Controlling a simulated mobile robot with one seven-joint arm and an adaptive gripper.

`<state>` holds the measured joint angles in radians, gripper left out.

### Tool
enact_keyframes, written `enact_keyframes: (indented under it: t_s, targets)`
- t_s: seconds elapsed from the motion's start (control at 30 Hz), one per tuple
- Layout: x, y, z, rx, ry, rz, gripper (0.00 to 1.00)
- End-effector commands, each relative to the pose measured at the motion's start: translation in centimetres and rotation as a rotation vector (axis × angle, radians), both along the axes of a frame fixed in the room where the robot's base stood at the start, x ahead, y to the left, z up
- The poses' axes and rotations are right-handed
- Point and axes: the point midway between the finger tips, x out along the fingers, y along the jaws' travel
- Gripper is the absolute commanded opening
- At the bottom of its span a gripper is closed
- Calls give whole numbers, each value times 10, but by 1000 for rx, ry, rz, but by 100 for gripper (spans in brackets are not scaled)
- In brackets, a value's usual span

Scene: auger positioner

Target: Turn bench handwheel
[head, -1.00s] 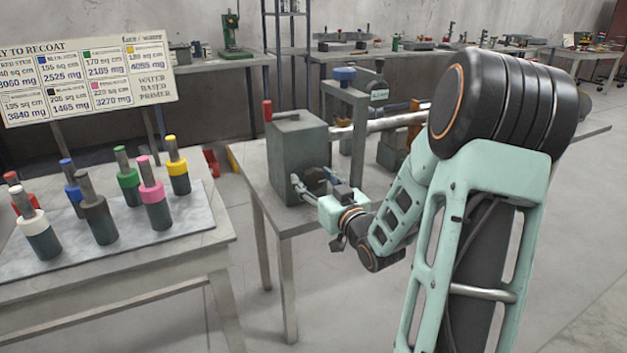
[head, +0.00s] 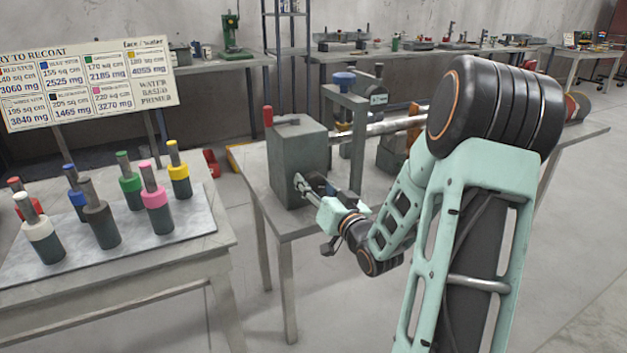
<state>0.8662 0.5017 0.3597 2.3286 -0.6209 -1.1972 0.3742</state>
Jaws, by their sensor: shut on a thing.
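The grey headstock box (head: 298,150) stands on the near end of the bench (head: 292,227), with a red-handled lever (head: 267,116) at its top left corner. My gripper (head: 302,184) reaches to the lower front face of this box. Its fingers are shut on the handwheel there, which is small and dark and mostly hidden behind the fingers and the gripper body. I cannot make out the rim or how far it is turned. A blue knob (head: 344,79) tops the upright frame behind the box.
A pale shaft (head: 390,125) runs right from the box along the bench. A table at left holds several colour-banded cylinders (head: 155,205) on a grey slab, with a sign (head: 90,85) behind. Open floor (head: 345,310) lies in front of the bench.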

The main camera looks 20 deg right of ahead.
Motion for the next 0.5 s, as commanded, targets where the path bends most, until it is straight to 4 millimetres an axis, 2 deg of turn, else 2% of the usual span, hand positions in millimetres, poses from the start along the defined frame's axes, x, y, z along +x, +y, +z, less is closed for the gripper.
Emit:
enact_keyframes:
  t_s: [0.5]
  targets:
    - [0,0,1,472,19,0,18]
